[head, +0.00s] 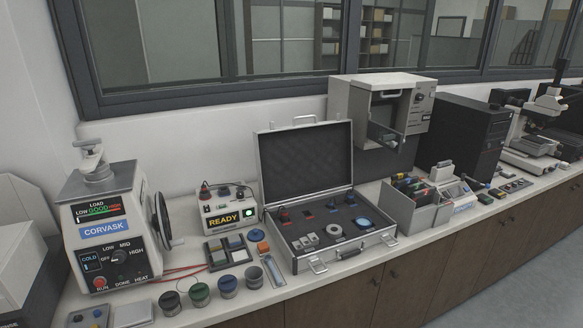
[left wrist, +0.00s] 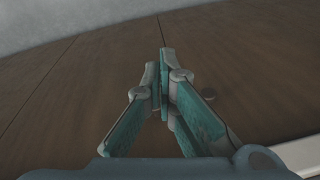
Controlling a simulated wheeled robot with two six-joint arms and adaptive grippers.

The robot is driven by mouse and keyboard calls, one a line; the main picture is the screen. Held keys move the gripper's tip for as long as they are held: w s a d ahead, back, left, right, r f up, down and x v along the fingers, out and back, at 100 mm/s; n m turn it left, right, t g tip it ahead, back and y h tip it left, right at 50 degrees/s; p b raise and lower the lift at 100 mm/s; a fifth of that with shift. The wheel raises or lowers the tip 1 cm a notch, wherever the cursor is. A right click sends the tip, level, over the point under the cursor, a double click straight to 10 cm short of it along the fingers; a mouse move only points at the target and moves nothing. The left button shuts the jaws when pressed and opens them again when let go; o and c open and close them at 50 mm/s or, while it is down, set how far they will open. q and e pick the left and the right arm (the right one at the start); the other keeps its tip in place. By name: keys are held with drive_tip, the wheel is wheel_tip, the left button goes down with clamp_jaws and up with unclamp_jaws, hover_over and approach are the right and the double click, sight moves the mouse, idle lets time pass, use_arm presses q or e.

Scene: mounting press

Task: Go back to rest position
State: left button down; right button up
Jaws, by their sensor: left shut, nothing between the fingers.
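My left gripper (left wrist: 160,88) shows in the left wrist view with its teal-padded fingers together and nothing between them. It faces the brown wooden cabinet front (left wrist: 80,75), with a pale edge at the lower right. No arm or gripper of mine shows in the head view. The mounting press (head: 105,225), marked CORVASK, stands at the left end of the bench. Its load display has a green GOOD zone, and its knobs read COLD and OFF to HIGH. My right gripper is not in view.
An open black-lined case (head: 305,165) stands mid-bench beside a box reading READY (head: 227,218). Several small cups (head: 200,292) sit near the front edge. A grey cabinet with its door open (head: 390,100), a black computer tower (head: 465,140) and a microscope (head: 545,115) stand farther right.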

use_arm(q)
drive_tip(key=s+d+f+m+b, duration=0.1)
drive_tip(key=s+d+f, duration=0.1)
drive_tip(key=s+f, duration=0.55)
drive_tip(key=s+d+f+m+b, duration=0.1)
drive_tip(key=s+d+f, duration=0.2)
drive_tip(key=s+f, duration=0.45)
drive_tip(key=s+d+f+m, duration=0.1)
drive_tip(key=s+d+f, duration=0.2)
drive_tip(key=s, duration=0.6)
drive_tip(key=s+d+f+m, duration=0.1)
drive_tip(key=s+d+f, duration=0.2)
drive_tip(key=s, duration=0.7)
drive_tip(key=shift+s+h+b, duration=0.25)
drive_tip(key=shift+h+b, duration=0.15)
drive_tip(key=shift+b, duration=0.05)
